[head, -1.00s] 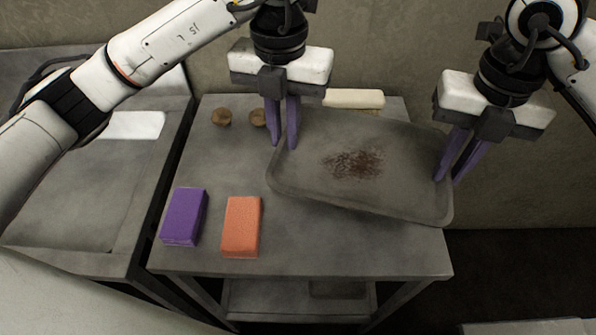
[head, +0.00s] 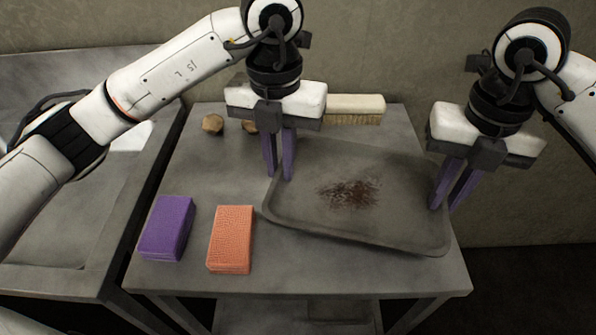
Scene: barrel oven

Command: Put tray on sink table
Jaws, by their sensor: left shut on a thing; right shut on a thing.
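The grey metal tray (head: 300,215) has a dark brown stain on its middle. It is over the right part of the grey metal table (head: 185,275), turned slightly, its right edge close to the table's right edge. I cannot tell whether it touches the tabletop. My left gripper (head: 278,176) is shut on the tray's left rim. My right gripper (head: 441,206) is shut on the tray's right rim. The rim parts between the fingers are hidden.
A purple sponge (head: 167,227) and an orange sponge (head: 231,239) lie at the table's front left. Two small brown objects (head: 213,125) and a brush (head: 355,108) lie at the back. A sink unit (head: 50,245) stands left, across a narrow gap. A wall is behind.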

